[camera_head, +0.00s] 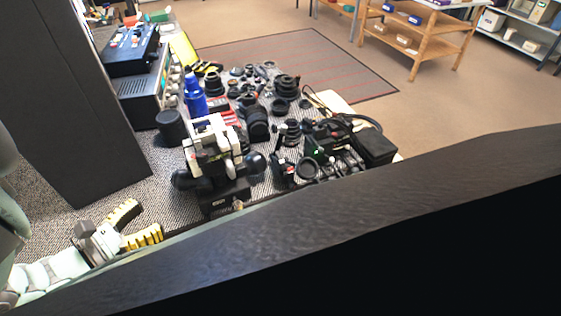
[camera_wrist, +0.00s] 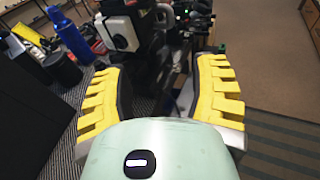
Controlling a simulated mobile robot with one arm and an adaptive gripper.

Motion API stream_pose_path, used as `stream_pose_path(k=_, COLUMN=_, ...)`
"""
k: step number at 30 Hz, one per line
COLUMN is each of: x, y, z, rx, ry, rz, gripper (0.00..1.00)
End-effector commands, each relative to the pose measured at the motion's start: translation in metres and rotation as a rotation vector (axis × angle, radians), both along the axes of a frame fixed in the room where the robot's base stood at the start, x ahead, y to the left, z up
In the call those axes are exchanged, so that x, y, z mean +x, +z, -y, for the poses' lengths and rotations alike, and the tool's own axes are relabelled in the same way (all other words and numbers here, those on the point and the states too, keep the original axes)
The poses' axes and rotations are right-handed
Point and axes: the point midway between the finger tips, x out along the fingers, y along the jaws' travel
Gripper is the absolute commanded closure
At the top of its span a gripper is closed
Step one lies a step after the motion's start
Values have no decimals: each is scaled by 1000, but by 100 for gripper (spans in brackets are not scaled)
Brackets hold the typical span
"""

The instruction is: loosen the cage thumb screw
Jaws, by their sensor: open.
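My gripper (camera_head: 150,218) is at the lower left of the head view, its yellow ridged fingers spread apart and empty. In the wrist view the open gripper (camera_wrist: 161,72) has a wide dark gap between its fingers. A white-and-black device with round black side knobs (camera_head: 208,150) stands to the right of my gripper, apart from it. A small brass-coloured knob (camera_head: 238,205) shows low on its black base. A white boxy part (camera_wrist: 123,32) shows beyond the left finger in the wrist view. I cannot make out which part is the cage thumb screw.
A blue bottle (camera_head: 195,95) and a black cylinder (camera_head: 171,126) stand behind the device. Several lenses (camera_head: 285,85) and dark equipment crowd the table to the right. A tall dark panel (camera_head: 65,110) stands at left. A dark slab (camera_head: 330,215) fills the foreground.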

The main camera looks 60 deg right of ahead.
Motion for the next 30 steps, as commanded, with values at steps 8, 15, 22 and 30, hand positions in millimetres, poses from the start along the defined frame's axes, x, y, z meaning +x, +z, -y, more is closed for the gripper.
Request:
stream_pose_path(k=8, x=10, y=40, z=13, rx=-158, ry=56, rz=-47, gripper=41)
stream_pose_path(k=15, x=5, y=42, z=53, rx=-157, ry=46, rz=-51, gripper=41)
stream_pose_path(k=22, x=3, y=40, z=100, rx=-154, ry=45, rz=-49, gripper=41)
stream_pose_path(k=30, x=3, y=39, z=145, rx=-153, ry=48, rz=-45, gripper=41)
